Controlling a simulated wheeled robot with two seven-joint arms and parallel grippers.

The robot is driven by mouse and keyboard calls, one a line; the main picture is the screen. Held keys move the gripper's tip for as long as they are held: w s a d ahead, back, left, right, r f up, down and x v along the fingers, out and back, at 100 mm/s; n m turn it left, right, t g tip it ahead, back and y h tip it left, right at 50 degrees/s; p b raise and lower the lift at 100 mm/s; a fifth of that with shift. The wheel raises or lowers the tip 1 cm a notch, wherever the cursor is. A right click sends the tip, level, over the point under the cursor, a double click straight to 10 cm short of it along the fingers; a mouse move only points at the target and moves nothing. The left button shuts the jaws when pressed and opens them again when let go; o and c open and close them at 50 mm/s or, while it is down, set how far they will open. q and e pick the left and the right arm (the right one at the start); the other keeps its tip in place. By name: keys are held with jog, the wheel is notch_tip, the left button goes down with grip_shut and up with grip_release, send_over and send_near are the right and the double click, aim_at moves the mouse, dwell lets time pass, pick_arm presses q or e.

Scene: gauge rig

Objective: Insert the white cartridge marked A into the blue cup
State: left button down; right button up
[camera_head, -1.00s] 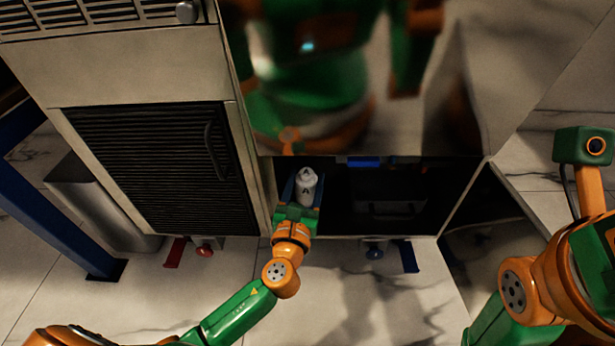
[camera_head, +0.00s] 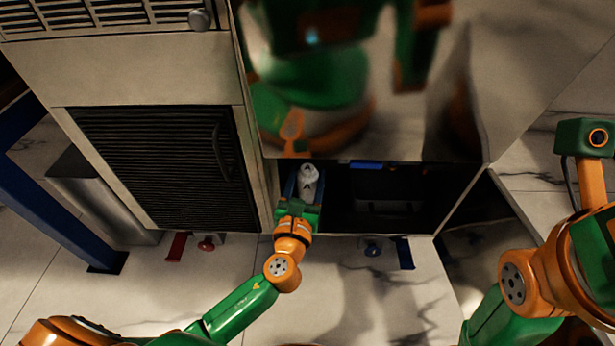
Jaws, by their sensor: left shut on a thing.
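The white cartridge marked A (camera_head: 308,180) stands at the mouth of the dark opening under the mirror-like panel. My left gripper (camera_head: 305,188) is shut on it, with one finger on each side, and its arm comes up from the lower left. A blue piece (camera_head: 367,164) shows at the top of the opening, right of the cartridge; I cannot tell whether it is part of the blue cup. My right arm is at the right edge, and its gripper is not clearly in view.
A shiny panel (camera_head: 440,110) hangs right above the opening. A cabinet with a black louvred door (camera_head: 150,165) stands to the left. Marble floor in front is clear.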

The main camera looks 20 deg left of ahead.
pick_arm(q)
jog(key=shift+r, duration=0.1)
dwell(0.4)
jog(key=shift+p, duration=0.45)
dwell(0.5)
dwell(0.5)
jog(key=shift+f+b, duration=0.3)
jog(key=shift+f, duration=0.15)
jog(key=shift+f+b, duration=0.8)
jog(key=shift+f, duration=0.1)
jog(key=shift+c, duration=0.5)
grip_release()
